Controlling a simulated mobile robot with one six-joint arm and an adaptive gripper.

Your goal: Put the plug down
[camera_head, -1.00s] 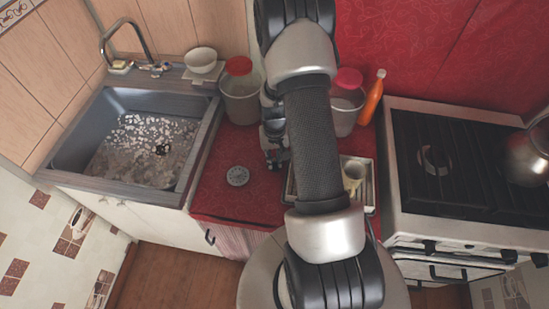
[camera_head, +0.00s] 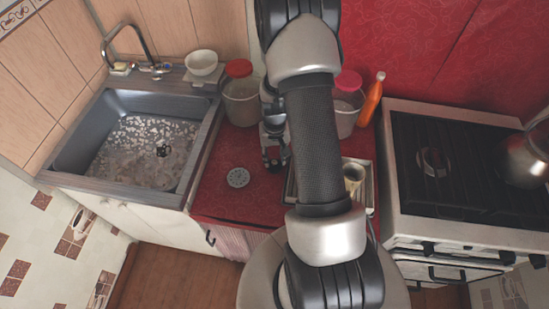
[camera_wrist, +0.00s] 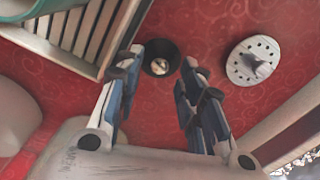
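The plug (camera_wrist: 159,57) is a small dark round piece with a shiny metal centre. In the wrist view it appears on the red counter, between and just beyond my fingertips. My gripper (camera_wrist: 160,70) is open, with a finger on either side of the plug and a gap visible on the right; the left fingertip is close to its edge. In the head view my gripper (camera_head: 275,158) is low over the counter beside my arm, and I cannot make out the plug there.
A grey perforated disc (camera_wrist: 254,61) lies on the red counter (camera_head: 222,202), left of my gripper in the head view (camera_head: 238,177). A slatted tray (camera_wrist: 75,32) is close by. Lidded jars (camera_head: 241,100) stand behind; the sink (camera_head: 75,130) is left, the stove (camera_head: 450,165) right.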

